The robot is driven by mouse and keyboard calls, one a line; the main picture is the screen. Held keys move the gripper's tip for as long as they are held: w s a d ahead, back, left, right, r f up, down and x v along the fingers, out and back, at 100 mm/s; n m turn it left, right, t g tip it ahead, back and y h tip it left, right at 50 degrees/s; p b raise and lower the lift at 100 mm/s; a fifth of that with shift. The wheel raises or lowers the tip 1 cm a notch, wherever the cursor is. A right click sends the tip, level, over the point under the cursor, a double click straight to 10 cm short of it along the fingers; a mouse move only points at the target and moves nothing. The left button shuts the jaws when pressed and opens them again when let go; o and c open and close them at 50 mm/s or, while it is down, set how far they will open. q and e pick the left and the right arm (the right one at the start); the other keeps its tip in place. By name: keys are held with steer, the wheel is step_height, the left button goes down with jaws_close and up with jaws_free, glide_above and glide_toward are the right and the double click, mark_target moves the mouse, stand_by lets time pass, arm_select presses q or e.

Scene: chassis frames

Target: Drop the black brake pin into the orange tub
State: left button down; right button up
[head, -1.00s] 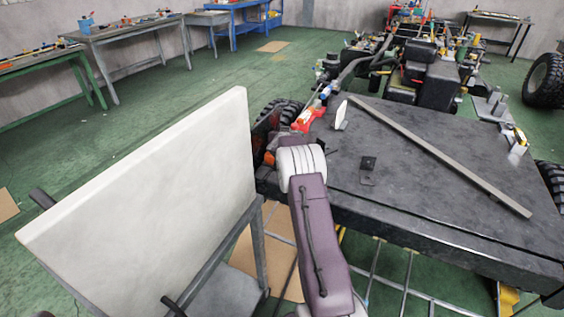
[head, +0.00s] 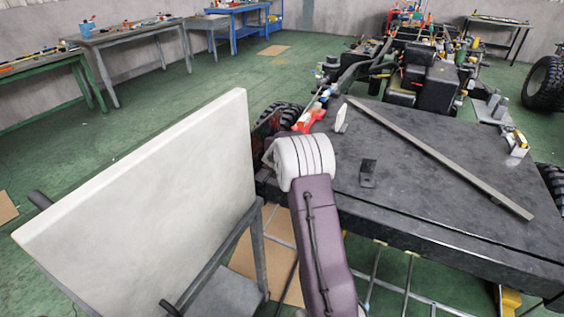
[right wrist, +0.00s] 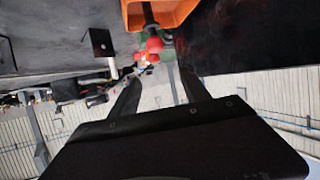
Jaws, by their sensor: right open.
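The orange tub (right wrist: 172,12) shows in part at the top of the right wrist view. A narrow dark thing (right wrist: 148,14) stands out against it; I cannot tell whether it is the black brake pin or whether it is inside the tub. My right gripper (right wrist: 160,76) is open, its two dark fingers apart below the tub in that picture, with nothing clearly held between them. In the head view my purple right arm reaches to the bench's left edge and its white wrist hides the gripper. My left gripper is not in view.
The dark chassis table (head: 440,165) carries a long grey bar (head: 440,155), a small black bracket (head: 368,172), a white tab (head: 341,118) and a red tool (head: 310,120). A large pale panel (head: 140,200) stands close left of my arm.

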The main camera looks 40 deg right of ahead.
steer(key=shift+v, duration=0.85)
